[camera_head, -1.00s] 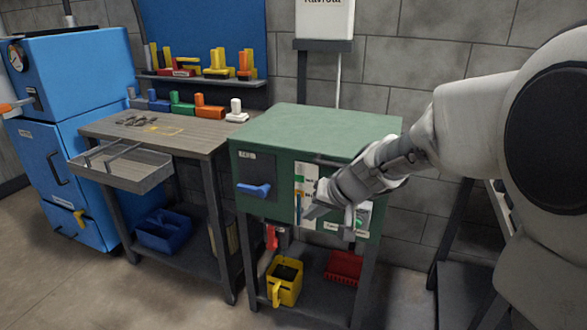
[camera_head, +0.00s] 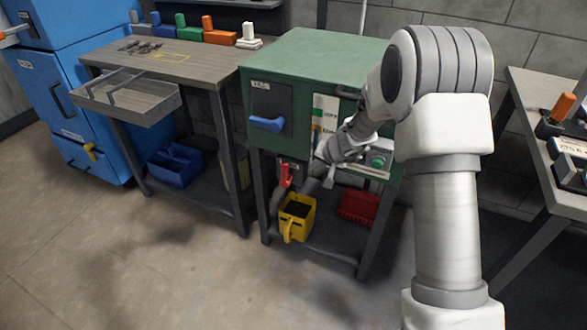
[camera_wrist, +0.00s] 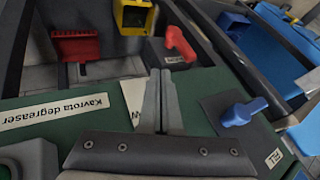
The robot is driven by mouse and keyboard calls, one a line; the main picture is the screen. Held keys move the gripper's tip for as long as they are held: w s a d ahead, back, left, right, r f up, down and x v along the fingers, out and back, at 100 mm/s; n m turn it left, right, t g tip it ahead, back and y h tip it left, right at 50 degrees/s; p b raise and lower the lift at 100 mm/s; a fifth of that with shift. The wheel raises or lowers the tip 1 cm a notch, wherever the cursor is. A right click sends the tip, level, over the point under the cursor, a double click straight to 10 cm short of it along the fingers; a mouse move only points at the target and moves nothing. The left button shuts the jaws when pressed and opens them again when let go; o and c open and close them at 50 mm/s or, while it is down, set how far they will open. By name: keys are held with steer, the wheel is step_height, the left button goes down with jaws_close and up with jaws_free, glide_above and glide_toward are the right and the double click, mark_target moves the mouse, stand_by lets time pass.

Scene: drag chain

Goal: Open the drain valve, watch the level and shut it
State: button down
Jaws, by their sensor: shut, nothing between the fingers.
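The red valve handle (camera_head: 286,174) hangs below the left part of the green degreaser cabinet (camera_head: 305,62). It also shows in the wrist view (camera_wrist: 180,43), just beyond and to the right of my fingertips. My gripper (camera_head: 326,181) is shut and empty, pointing down in front of the cabinet's lower edge. In the wrist view the closed fingers (camera_wrist: 160,75) stand apart from the handle. A narrow level strip (camera_head: 315,132) on the white front panel is partly hidden by my wrist. A yellow container (camera_head: 296,220) stands on the shelf below the handle.
A blue lever (camera_head: 266,124) sits on the cabinet's left front. A red bin (camera_head: 358,206) stands right of the yellow container. Another table (camera_head: 545,130) is at right. Floor in front is clear.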

mark_target(287, 173)
steer(key=shift+w+a+f, duration=1.1)
steer(key=shift+a+f, duration=0.05)
steer(key=shift+f, duration=0.15)
steer(key=shift+w+a+f, duration=1.05)
steer(key=shift+a+f, duration=0.15)
steer(key=shift+f, duration=0.15)
steer(key=shift+w+a+f, duration=1.1)
steer(key=shift+a+f, duration=0.05)
steer(key=shift+f, duration=0.15)
steer(key=shift+r+p, duration=0.2)
steer(key=shift+p, duration=0.45)
steer(key=shift+p, duration=0.4)
